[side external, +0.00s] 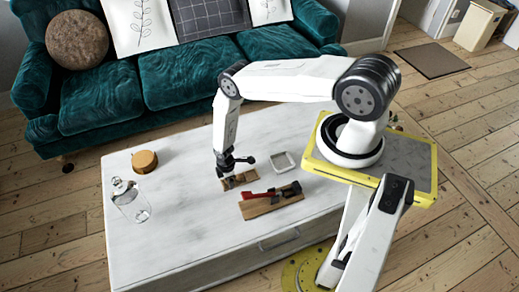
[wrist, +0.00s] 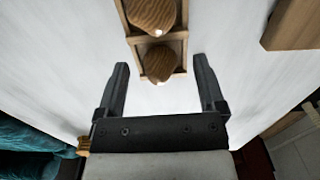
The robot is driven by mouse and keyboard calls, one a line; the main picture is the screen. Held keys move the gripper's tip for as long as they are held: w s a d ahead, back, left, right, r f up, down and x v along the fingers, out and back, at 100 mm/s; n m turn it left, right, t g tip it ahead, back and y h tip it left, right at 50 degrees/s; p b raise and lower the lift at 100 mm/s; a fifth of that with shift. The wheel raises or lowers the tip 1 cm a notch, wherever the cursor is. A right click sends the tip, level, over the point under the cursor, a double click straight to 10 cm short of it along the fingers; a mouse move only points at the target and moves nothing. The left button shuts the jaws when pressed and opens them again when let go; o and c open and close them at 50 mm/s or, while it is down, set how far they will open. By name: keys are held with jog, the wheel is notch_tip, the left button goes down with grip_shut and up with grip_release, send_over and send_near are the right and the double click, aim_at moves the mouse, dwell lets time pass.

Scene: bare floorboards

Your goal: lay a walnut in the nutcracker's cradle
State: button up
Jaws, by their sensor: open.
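In the wrist view, a brown walnut (wrist: 159,63) sits in the near compartment of a small wooden tray (wrist: 184,52). A second walnut (wrist: 151,14) sits in the compartment beyond it. My gripper (wrist: 161,66) is open, with its two fingers apart on either side of the nearer walnut in the picture; contact is not visible. In the side view, my gripper (side external: 227,174) points down over the tray (side external: 246,175) and partly hides it.
A small pale square dish (side external: 284,161) stands behind the nutcracker. A glass jar (side external: 131,202) and a round wooden stack (side external: 144,161) stand on the left of the white table (side external: 175,245). The board's corner (wrist: 296,22) shows at upper right in the wrist view.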

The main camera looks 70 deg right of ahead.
jog(key=shift+f, duration=0.35)
dwell(0.3)
grip_shut()
jog(key=shift+r, duration=0.15)
jog(key=shift+r, duration=1.45)
jog(key=s+a+r, duration=0.3)
jog(key=s+r, duration=0.6)
jog(key=s, duration=0.4)
jog(key=shift+s+r, duration=0.35)
jog(key=shift+r, duration=0.05)
jog(key=shift+d, duration=0.1)
